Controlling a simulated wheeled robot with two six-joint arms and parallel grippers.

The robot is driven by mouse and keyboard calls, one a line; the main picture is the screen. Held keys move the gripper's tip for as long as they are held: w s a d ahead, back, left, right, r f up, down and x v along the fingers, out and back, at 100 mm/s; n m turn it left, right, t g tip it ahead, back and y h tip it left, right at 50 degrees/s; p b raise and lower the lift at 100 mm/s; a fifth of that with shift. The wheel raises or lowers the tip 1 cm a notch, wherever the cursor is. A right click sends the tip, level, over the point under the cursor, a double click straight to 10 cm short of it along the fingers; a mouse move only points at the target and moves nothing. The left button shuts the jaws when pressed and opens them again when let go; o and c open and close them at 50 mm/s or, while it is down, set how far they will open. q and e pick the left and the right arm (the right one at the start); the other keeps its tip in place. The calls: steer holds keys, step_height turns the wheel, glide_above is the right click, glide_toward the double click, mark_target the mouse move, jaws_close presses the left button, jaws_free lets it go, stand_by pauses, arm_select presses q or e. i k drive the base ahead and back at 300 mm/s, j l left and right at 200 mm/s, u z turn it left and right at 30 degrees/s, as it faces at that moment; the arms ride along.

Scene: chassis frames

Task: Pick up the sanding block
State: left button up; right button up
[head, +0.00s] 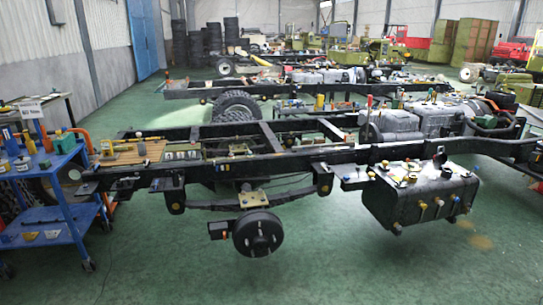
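I cannot pick out a sanding block for certain, as the many small items here are too small to tell apart. Small items lie on a wooden board (128,153) on the left end of the near chassis frame (262,162). More small items sit on the black tank (422,199) at the right and on the blue cart (68,178) at the left. A green item (65,143) stands on the cart's top. Neither of my grippers is in view.
A wheel hub (257,234) hangs below the near frame. An engine (405,121) sits on the frame at the right. More chassis frames stand behind, with stacked tyres (213,38) at the back. The green floor (170,265) in front is clear.

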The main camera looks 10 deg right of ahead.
mark_target(45, 164)
steer(key=i+j, duration=0.7)
steer(key=j, duration=0.15)
